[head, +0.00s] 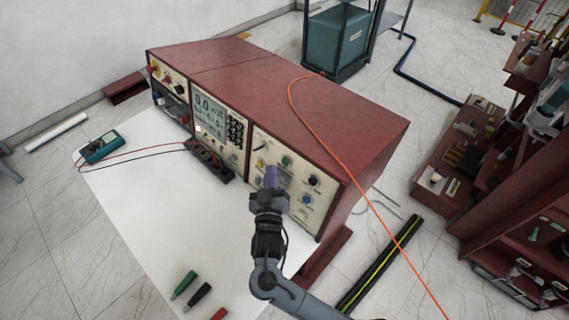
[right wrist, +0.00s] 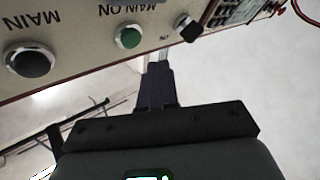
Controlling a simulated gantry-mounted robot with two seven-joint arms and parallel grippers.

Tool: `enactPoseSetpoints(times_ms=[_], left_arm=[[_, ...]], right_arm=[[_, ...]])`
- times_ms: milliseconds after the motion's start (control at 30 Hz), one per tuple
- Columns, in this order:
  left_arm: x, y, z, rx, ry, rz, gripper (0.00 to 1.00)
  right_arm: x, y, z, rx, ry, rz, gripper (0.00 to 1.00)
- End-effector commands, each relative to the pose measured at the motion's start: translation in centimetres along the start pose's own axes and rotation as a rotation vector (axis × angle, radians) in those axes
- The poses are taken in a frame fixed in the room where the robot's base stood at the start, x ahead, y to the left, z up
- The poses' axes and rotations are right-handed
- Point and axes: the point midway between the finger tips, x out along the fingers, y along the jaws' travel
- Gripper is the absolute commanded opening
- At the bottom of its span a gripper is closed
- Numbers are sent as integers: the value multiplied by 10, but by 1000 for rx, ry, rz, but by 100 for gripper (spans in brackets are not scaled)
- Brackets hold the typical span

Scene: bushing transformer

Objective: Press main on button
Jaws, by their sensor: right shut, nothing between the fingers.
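The right-hand control panel (head: 300,207) of the red cabinet (head: 260,95) carries several buttons and knobs. A round green button (head: 287,160) sits near its upper part. In the right wrist view, which is upside down, the green button (right wrist: 128,38) is beside the printed words MAIN ON. A large black knob (right wrist: 30,62) marked MAIN is to its left there. My right gripper (head: 270,177) is shut and empty, in front of this panel, below and left of the green button in the head view. Its fingertips (right wrist: 160,56) are close to the panel's edge; contact is unclear. My left gripper is not in view.
A white tabletop (head: 150,200) lies before the cabinet. It holds a teal meter (head: 100,146) with leads and several coloured probes (head: 198,295). An orange cable (head: 330,150) runs over the cabinet's top. A red shelf rack (head: 500,200) stands at the right.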

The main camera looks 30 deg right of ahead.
Motion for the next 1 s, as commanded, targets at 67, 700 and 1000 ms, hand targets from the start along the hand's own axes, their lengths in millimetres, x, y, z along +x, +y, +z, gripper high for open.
enactPoseSetpoints(times_ms=[67,700,1000], left_arm=[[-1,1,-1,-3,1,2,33],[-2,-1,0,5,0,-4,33],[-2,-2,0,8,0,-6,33]], right_arm=[[5,4,3,-2,-1,1,0],[14,11,10,-1,-1,0,0],[14,11,10,-1,-1,0,0]])
